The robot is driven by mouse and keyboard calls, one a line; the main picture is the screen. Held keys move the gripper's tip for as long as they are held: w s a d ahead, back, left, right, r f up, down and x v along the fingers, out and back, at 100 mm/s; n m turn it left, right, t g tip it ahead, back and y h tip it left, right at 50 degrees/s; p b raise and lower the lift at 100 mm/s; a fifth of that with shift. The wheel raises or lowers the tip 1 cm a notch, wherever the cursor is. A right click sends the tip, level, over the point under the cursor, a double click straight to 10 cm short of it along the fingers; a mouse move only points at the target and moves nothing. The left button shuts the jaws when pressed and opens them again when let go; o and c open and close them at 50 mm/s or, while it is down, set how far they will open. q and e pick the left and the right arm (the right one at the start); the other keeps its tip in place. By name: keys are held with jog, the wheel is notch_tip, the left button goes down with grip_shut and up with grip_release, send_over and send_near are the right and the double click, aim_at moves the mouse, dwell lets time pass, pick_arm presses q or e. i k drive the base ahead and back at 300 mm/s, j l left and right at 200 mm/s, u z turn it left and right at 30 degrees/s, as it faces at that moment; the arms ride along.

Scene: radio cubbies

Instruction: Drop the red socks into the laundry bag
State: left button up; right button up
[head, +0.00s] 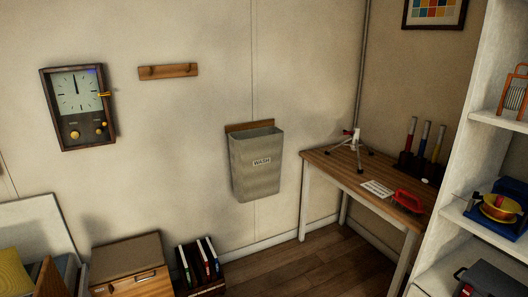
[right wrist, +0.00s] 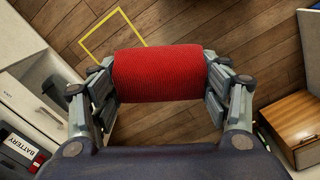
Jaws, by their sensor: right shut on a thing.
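The red socks (right wrist: 160,73) are a rolled, ribbed red bundle in the right wrist view. My right gripper (right wrist: 161,78) is shut on them, one finger pressed at each end of the roll, and holds them above the wooden floor. The laundry bag (head: 256,178) is a grey, open-topped bag labelled WASH. It hangs on the wall from a wooden strip, in the middle of the head view. Its inside is mostly hidden. Neither gripper shows in the head view, and my left gripper is in no view.
A wooden desk (head: 345,174) stands right of the bag, with a small stand, tubes and a red object (head: 408,201) on it. White shelves (head: 452,213) are at far right. A box (head: 125,257) and several books (head: 198,260) sit low at left. Floor before the desk is clear.

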aim_at(260, 194)
jog(key=i+u, duration=0.15)
jog(key=i, duration=0.8)
jog(key=i+l+u, duration=0.2)
jog(key=i, duration=0.7)
jog(key=j, duration=0.1)
